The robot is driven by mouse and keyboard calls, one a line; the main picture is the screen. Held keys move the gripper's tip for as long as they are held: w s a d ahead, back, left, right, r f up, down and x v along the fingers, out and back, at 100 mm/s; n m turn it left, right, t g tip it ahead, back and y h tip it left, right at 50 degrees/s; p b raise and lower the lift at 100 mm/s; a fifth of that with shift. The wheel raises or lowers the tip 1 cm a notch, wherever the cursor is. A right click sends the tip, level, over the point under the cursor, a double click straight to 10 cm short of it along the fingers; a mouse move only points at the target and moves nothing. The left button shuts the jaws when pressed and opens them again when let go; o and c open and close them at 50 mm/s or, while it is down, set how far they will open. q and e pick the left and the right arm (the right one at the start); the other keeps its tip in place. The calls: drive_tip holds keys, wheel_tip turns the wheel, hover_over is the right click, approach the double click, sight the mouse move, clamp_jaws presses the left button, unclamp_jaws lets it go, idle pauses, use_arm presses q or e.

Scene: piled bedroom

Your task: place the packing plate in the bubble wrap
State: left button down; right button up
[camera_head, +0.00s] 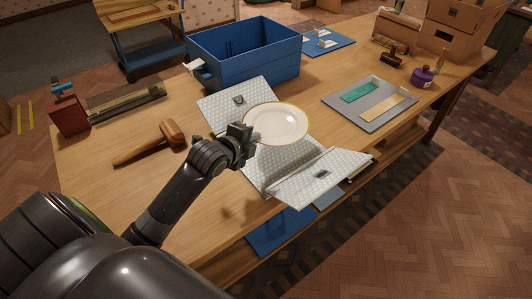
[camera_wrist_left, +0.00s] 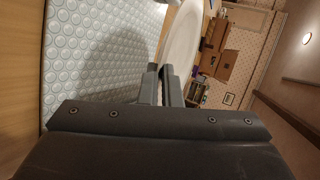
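The white plate with a thin gold rim (camera_head: 277,121) is in the middle of the head view, over the bubble wrap. My left gripper (camera_head: 243,140) is shut on the plate's near-left rim. In the left wrist view the plate (camera_wrist_left: 182,38) runs up from between my close-set fingertips (camera_wrist_left: 163,82). The bubble wrap (camera_head: 325,180) lies opened on the table, with a flap toward the back left and a raised flap at the front right. Its dotted surface (camera_wrist_left: 95,65) fills the left of the left wrist view. The plate hides the wrap's middle. My right gripper is not in view.
A blue crate (camera_head: 250,62) stands behind the wrap. A wooden mallet (camera_head: 150,143) lies to the left. A grey tray (camera_head: 370,103) with green and tan pieces lies right, near a purple pot (camera_head: 422,76) and cardboard boxes (camera_head: 455,35). Wooden tabletop (camera_head: 90,180) is clear at front left.

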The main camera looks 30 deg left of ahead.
sight(254, 167)
use_arm(q)
drive_tip(key=f, duration=0.4)
drive_tip(key=shift+s+d, duration=0.15)
drive_tip(key=shift+s, duration=0.05)
wheel_tip(254, 167, down, 4)
drive_tip(key=shift+f, duration=0.1)
drive_tip(key=c, duration=2)
unclamp_jaws()
drive_tip(key=shift+f, duration=0.1)
drive_tip(key=shift+o, duration=0.4)
drive_tip(key=v, duration=1.2)
